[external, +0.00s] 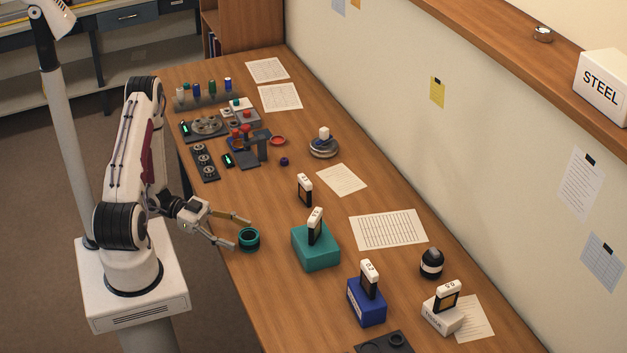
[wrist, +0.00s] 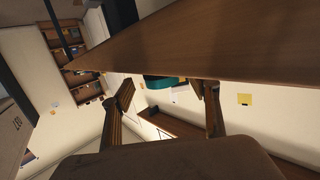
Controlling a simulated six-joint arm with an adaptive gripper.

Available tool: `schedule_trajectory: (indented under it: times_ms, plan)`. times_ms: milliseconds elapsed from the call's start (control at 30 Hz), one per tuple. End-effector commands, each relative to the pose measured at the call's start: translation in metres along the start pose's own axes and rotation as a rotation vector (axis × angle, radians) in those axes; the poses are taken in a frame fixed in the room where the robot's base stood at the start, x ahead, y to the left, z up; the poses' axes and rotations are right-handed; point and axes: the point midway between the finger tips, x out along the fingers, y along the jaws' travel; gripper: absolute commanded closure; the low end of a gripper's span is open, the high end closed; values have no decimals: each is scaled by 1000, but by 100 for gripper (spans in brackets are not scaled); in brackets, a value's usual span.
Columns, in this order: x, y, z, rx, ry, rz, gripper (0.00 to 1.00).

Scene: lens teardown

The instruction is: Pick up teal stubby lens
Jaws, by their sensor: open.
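The teal stubby lens (external: 249,240) is a short, wide cylinder with a dark opening on top. It stands upright near the table's left edge in the external view. My gripper (external: 241,234) is open and reaches in low from the left. Its two fingers are spread, with the tips beside the lens on its near side; I cannot tell if they touch it. In the wrist view the gripper (wrist: 168,91) has a teal shape (wrist: 165,82) between its fingertips, probably the lens, partly cut off by the brown table surface.
A teal block (external: 316,252) bearing a labelled card stands right of the lens. A blue block (external: 366,306) and a white block (external: 441,318) stand farther front. A black and white lens (external: 432,264) is at the right. Tools and trays (external: 207,125) crowd the table's back.

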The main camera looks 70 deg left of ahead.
Motion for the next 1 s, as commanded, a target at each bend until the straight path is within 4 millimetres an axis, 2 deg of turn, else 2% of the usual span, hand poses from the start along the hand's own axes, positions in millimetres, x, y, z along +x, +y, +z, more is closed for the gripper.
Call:
schedule_trajectory:
  times_ms: [300,533,1000]
  plan:
    - [26,0,10,-1,0,3,40]
    - [42,-1,10,-1,1,2,40]
    - [47,-1,10,-1,0,0,40]
